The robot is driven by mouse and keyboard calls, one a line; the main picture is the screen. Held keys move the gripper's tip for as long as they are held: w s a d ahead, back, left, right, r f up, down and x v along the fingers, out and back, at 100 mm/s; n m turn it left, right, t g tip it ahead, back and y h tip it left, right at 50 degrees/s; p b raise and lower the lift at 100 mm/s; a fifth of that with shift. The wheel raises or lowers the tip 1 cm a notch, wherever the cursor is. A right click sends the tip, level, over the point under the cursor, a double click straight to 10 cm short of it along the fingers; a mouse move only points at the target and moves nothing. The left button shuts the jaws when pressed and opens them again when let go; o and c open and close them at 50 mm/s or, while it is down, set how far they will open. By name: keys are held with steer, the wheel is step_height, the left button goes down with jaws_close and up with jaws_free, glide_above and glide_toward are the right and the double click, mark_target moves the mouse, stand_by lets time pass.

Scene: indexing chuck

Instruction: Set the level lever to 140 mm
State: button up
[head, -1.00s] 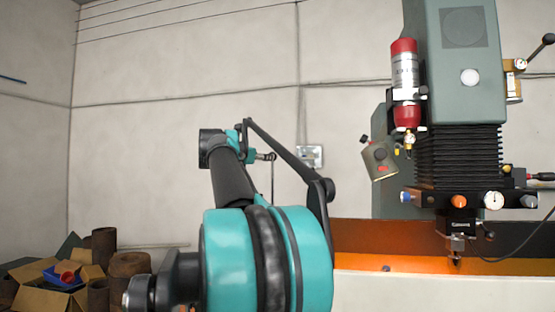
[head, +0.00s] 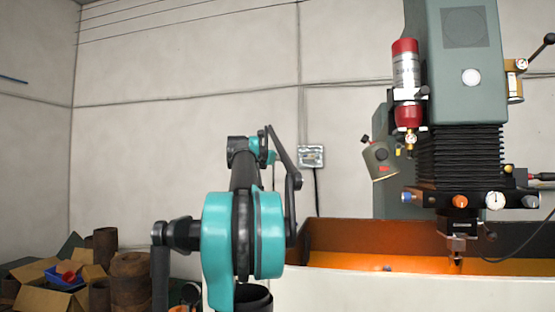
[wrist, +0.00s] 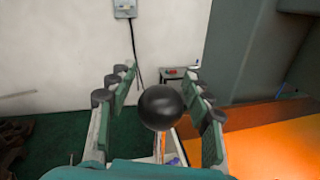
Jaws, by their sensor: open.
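In the wrist view, a round black knob (wrist: 166,107), seemingly the level lever's end, is between the two fingers of my open gripper (wrist: 158,82). The fingers stand to its left and right, with a visible gap on each side. Below the knob, part of a thin orange piece (wrist: 163,147) and a pale plate show, mostly hidden by the knob and my gripper. No scale marks or 140 mm reading can be made out. In the head view my arm shows, but the knob cannot be made out.
The orange-lit machine tank (head: 340,240) lies right of my arm in the head view. A grey-green machine head (head: 465,110) stands above it. Cardboard boxes (head: 40,285) and brown cylinders (head: 128,275) sit at lower left. A wall box (wrist: 124,8) is on the pale wall.

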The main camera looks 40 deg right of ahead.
steer(key=shift+c, duration=0.2)
jaws_close()
steer(key=shift+f, duration=0.1)
step_height(320, 180, down, 6)
steer(key=shift+r, duration=0.1)
stand_by(0.5)
steer(key=shift+o, duration=0.2)
jaws_free()
